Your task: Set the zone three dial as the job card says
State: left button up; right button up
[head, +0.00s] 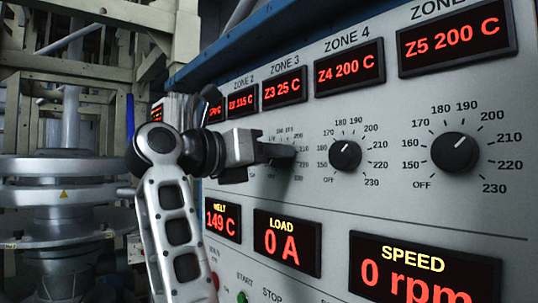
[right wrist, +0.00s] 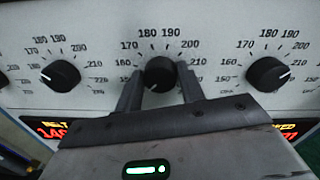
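The zone three dial (right wrist: 160,72) is a round black knob in the middle of the right wrist view, with a scale around its top. Its white mark points to the lower left. In the head view my gripper hides most of it. The zone three display (head: 284,90) reads Z3 25 C. My right gripper (head: 285,152) reaches the panel from the left. In the right wrist view its fingers (right wrist: 158,82) stand either side of the dial, with gaps, so it is open around the knob. My left gripper is not in view. No job card shows.
The zone four dial (head: 345,155) and zone five dial (head: 454,152) sit to the right on the same grey panel; their displays read 200 C. Another dial (right wrist: 60,76) is left of the fingers. Below are melt (head: 222,217), load (head: 286,243) and speed displays (head: 420,275).

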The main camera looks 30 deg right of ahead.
jog(key=c, duration=0.4)
jog(key=shift+c, duration=0.2)
jog(key=shift+m, duration=0.4)
jog(key=m, duration=0.8)
jog(key=m+g, duration=0.1)
jog(key=m, duration=0.8)
jog(key=shift+s+f+h+b, duration=0.15)
jog(key=shift+f+h+b, duration=0.05)
jog(key=shift+h+b, duration=0.15)
jog(key=shift+m, duration=0.4)
jog(key=o, duration=1)
